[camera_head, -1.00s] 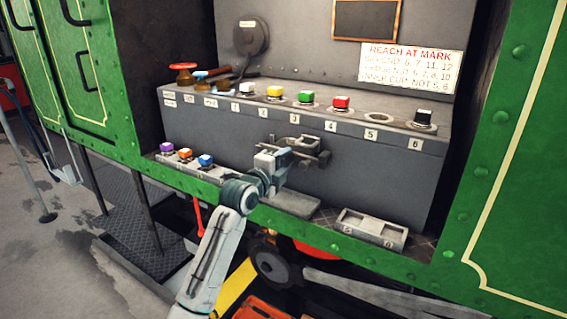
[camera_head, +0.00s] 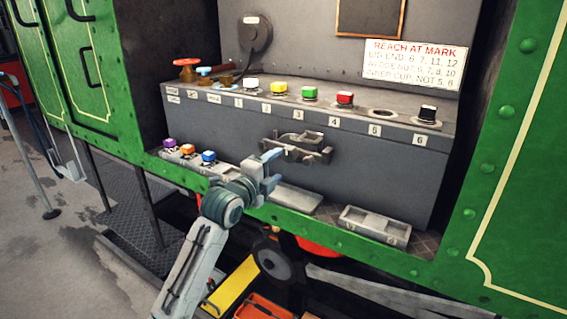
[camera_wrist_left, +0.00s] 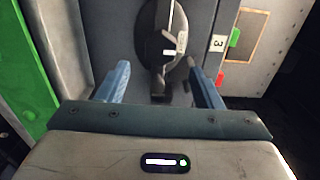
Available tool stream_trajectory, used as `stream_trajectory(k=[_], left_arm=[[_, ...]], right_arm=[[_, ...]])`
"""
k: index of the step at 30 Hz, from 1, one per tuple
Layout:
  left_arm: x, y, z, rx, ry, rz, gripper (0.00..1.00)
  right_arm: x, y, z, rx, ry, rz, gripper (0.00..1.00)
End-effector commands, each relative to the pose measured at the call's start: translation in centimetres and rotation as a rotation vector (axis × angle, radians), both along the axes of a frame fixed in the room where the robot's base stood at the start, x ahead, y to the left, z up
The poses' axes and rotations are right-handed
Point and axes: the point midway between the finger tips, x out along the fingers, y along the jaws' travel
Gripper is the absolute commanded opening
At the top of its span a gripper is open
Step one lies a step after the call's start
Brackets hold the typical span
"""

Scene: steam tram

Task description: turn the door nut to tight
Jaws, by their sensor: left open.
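The door nut (camera_head: 297,147) is a grey metal fitting with a bar, on the front of the grey box below label 3. In the left wrist view, the fitting (camera_wrist_left: 163,45) shows as a dark rounded plate with a lighter metal bar and a small white mark. My left gripper (camera_head: 272,168) is open and empty, just lower left of the fitting and apart from it in the head view. In the left wrist view its two blue fingers (camera_wrist_left: 160,75) stand apart, with the fitting's lower end between and beyond them. My right gripper is not in view.
Coloured buttons (camera_head: 309,93) line the box top. A metal tray (camera_head: 375,227) sits on the ledge at right, and small coloured blocks (camera_head: 187,150) sit at left. The green tram side (camera_head: 500,160) frames the opening. A sign (camera_head: 414,63) hangs above.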

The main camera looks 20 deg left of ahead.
Motion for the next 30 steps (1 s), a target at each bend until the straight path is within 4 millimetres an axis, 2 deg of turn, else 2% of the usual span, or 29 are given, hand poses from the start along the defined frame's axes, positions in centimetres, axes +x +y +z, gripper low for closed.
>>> stream_trajectory(k=[3, 9, 26, 28, 30], left_arm=[[-2.2, 0.3, -0.2, 0.006, 0.001, 0.0, 0.6], [-4.2, 0.6, -0.1, 0.003, 0.001, 0.001, 0.6], [-4.4, 0.6, -0.1, -0.001, 0.002, 0.0, 0.6], [-4.6, 0.5, -0.8, -0.016, 0.021, 0.002, 0.6], [-5.3, 0.1, -2.7, -0.06, 0.071, 0.008, 0.6]], right_arm=[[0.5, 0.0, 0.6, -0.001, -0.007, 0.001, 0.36], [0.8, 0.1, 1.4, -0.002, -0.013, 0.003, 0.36], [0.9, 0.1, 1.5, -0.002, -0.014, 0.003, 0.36], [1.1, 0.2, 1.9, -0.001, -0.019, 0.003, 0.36], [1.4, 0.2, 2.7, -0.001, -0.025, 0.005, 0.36]])
